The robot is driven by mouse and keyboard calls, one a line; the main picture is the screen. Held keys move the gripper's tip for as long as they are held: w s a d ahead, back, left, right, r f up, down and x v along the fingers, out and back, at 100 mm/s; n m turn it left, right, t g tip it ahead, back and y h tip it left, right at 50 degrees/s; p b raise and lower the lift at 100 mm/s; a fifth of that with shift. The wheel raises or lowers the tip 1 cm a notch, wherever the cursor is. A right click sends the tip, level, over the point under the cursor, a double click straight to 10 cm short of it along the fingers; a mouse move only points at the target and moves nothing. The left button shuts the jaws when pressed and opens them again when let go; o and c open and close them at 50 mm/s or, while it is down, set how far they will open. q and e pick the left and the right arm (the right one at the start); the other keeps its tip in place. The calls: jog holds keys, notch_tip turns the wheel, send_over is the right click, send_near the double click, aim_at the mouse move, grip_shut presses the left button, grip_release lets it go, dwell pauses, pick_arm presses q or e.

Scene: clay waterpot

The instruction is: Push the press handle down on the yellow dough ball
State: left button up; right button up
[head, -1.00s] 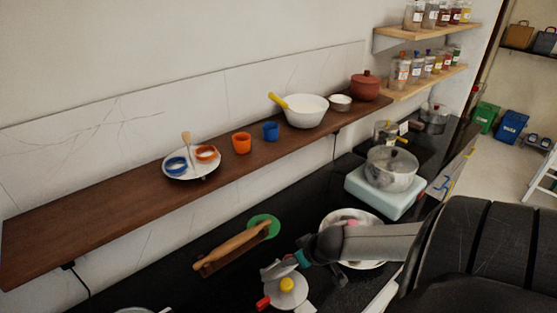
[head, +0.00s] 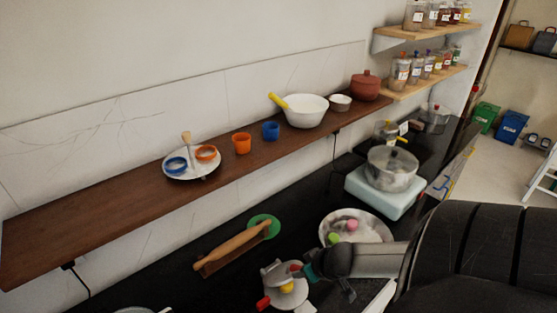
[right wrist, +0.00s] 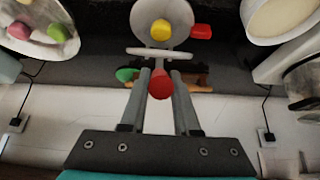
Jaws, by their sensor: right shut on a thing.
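The press has a round white base (head: 284,300) with the yellow dough ball (head: 287,287) on it. Both also show at the top of the right wrist view, the ball (right wrist: 160,29) on the base (right wrist: 148,12). The pale upper plate (head: 273,271) is raised; in the wrist view it is a thin edge-on bar (right wrist: 160,52). The red press handle (right wrist: 160,85) lies between the fingers of my right gripper (right wrist: 160,82), which is shut on it. In the head view that gripper (head: 303,270) is just right of the raised plate. My left gripper is not in view.
A second red grip (head: 262,303) sticks out from the base. A rolling pin (head: 232,249) and green disc (head: 265,222) lie behind left. A pot (head: 391,172) stands beyond.

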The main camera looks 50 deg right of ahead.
jog(key=shift+s+f, duration=0.1)
jog(key=shift+s+f, duration=0.35)
jog(key=shift+s, duration=0.05)
jog(key=o, duration=1)
jog(key=shift+o, duration=0.2)
jog(key=v, duration=0.8)
dwell(0.5)
dwell(0.5)
